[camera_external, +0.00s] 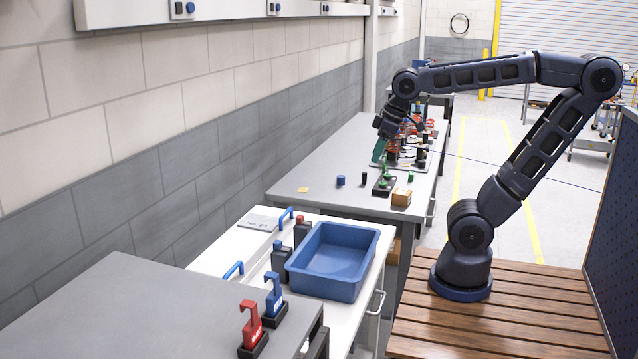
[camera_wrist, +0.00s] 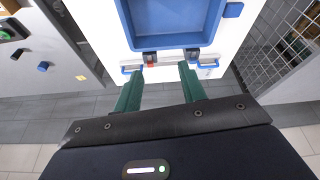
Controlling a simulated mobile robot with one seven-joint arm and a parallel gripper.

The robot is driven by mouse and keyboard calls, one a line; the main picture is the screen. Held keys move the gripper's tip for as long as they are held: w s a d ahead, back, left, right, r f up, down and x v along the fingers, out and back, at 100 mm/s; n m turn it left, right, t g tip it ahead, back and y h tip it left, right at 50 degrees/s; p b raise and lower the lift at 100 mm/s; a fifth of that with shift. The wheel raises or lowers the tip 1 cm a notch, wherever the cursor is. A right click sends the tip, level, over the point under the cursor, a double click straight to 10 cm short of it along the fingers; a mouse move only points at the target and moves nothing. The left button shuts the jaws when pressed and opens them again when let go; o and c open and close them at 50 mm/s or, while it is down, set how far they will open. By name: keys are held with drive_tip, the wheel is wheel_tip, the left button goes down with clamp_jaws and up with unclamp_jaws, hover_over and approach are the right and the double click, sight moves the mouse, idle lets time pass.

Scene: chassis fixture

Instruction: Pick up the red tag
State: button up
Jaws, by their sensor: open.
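The red tag (camera_external: 252,326) is a flat upright piece with a hooked top and pale lettering. It stands in a black holder (camera_external: 254,347) on the grey cabinet top at the lower left of the external view. A similar blue tag (camera_external: 274,297) stands in its own holder just behind it. My gripper (camera_external: 378,158) is over the far grey bench, well away from the red tag. In the wrist view its two green fingers (camera_wrist: 160,78) are spread apart with nothing between them. I cannot make out the red tag in the wrist view.
A blue bin (camera_external: 333,258) sits on the white cabinet, with a red-topped black block (camera_external: 301,231) and a blue-topped one (camera_external: 280,256) beside it. The grey cabinet top (camera_external: 130,310) left of the tags is clear.

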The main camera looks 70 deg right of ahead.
drive_tip(key=w+a+r+n+g, duration=0.1)
drive_tip(key=w+a+r+n, duration=0.3)
drive_tip(key=a, duration=0.6)
drive_tip(key=w+a+r+n+g, duration=0.1)
drive_tip(key=w+a+r+n, duration=0.1)
drive_tip(key=w+a, duration=0.65)
drive_tip(key=w+a+r+n+g, duration=0.1)
drive_tip(key=w+a+r+n, duration=0.15)
drive_tip(key=a, duration=0.85)
drive_tip(key=n+g+h, duration=0.1)
drive_tip(key=n+h, duration=0.1)
drive_tip(key=n, duration=0.6)
hover_over(252, 322)
wheel_tip(252, 322, down, 8)
wheel_tip(252, 322, down, 5)
drive_tip(key=shift+f, duration=0.2)
drive_tip(key=shift+w+d+f, duration=0.1)
drive_tip(key=shift+d+f, duration=0.05)
drive_tip(key=shift+f, duration=0.75)
drive_tip(key=shift+w+d+f, duration=0.1)
drive_tip(key=shift+d+f, duration=0.05)
drive_tip(key=shift+f, duration=0.7)
drive_tip(key=shift+w+d+f, duration=0.1)
drive_tip(key=shift+d+f, duration=0.05)
drive_tip(key=shift+f, duration=0.75)
clamp_jaws()
